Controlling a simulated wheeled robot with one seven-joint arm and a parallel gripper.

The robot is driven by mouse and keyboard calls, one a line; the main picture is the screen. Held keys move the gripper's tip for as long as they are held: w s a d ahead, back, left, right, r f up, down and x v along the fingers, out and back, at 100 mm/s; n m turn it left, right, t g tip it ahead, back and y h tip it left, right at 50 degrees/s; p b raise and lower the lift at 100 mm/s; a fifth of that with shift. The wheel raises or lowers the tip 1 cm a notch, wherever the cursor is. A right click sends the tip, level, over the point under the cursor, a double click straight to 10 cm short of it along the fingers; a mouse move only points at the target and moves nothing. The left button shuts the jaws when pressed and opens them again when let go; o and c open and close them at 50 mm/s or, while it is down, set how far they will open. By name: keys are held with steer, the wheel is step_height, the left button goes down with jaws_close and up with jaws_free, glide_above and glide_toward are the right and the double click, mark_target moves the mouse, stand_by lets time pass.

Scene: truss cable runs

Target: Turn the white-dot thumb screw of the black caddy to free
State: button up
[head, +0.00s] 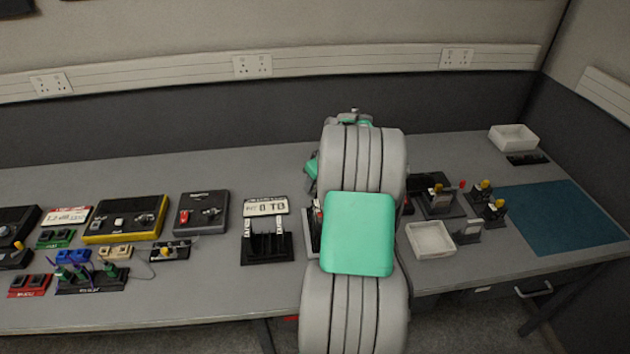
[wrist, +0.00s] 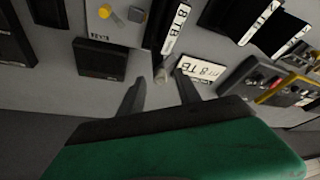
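My gripper (wrist: 160,78) is open in the wrist view, its two dark fingers apart with nothing clamped between them. A small pale grey upright knob (wrist: 160,73) shows between and just beyond the fingertips; I cannot tell whether it is the white-dot thumb screw. Close by are a label strip reading 8 TB (wrist: 176,28) on a dark unit and a white 8 TB plate (wrist: 205,74). I cannot tell for sure which dark unit is the black caddy. In the head view my arm hides my gripper and the bench behind it.
A black slotted rack (head: 267,248) stands left of my arm. A white tray (head: 431,240) and yellow-knobbed fixtures (head: 438,203) stand to its right. A blue mat (head: 560,217) lies clear at the far right. Several cases and small parts crowd the left bench.

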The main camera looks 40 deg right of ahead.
steer(key=shift+w+f, duration=0.1)
jaws_close()
stand_by(0.4)
